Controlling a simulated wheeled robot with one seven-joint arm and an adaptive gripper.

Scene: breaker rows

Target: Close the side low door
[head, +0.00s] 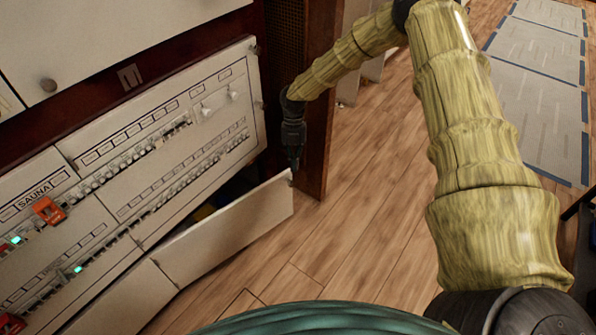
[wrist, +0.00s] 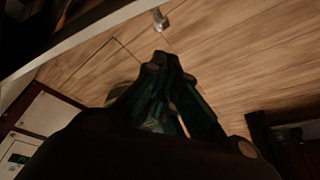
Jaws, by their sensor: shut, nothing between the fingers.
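The side low door (head: 235,225) is a white panel at the bottom of the breaker cabinet. It stands ajar, swung outward, with a dark gap above and behind it. My gripper (head: 294,166) points down at the door's right end, its tip close to the top corner. I cannot tell whether it touches the door. In the wrist view my gripper (wrist: 162,58) has its fingers together and holds nothing. A pale panel edge (wrist: 85,33), likely the door's, runs across the upper left there, and a small metal knob (wrist: 160,19) shows just beyond the fingertips.
The breaker panel (head: 190,120) with rows of switches is above the door. A white upper door (head: 110,40) has a round knob. A dark wooden post (head: 320,120) stands right behind my gripper. Open wooden floor (head: 350,220) lies to the right, with a grey mat (head: 535,90) farther off.

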